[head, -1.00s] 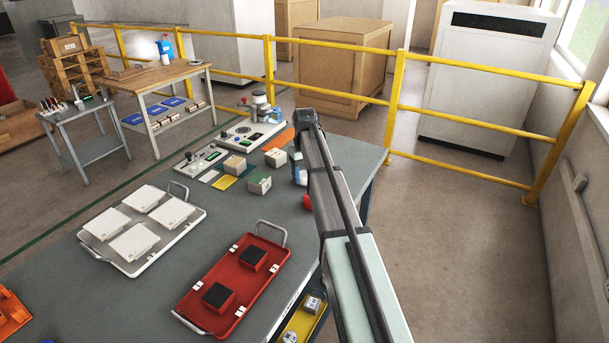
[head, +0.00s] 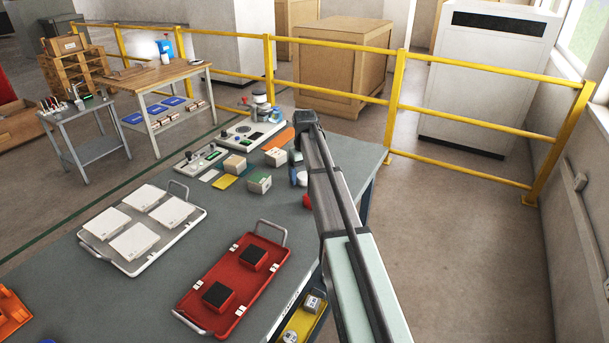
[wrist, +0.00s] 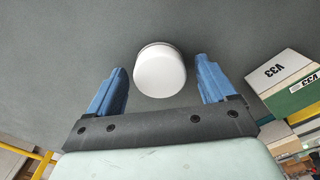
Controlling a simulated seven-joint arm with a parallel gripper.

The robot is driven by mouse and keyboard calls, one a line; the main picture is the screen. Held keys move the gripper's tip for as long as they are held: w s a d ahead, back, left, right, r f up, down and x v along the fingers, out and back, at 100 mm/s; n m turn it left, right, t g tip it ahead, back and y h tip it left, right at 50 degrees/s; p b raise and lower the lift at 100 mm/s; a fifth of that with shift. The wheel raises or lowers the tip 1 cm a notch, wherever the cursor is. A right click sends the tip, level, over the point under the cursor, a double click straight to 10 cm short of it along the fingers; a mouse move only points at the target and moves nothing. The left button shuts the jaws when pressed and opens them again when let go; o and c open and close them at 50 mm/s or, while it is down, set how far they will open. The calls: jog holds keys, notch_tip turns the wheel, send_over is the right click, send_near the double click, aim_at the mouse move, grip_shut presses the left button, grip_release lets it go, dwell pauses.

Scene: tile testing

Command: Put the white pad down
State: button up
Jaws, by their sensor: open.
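The white pad (wrist: 160,71) is a short round white piece with a grey rim at its far side, seen in the wrist view. It rests on the grey table and stands between and slightly beyond the two blue fingers of my gripper (wrist: 162,88). Clear gaps show on both sides of the pad, so the fingers do not touch it. My gripper is open and empty. In the head view my arm hides most of this spot; a small white and blue bit (head: 301,177) shows just left of the arm.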

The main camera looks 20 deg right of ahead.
aim_at(305, 175)
notch_tip(305, 175, up, 12)
dwell(0.6)
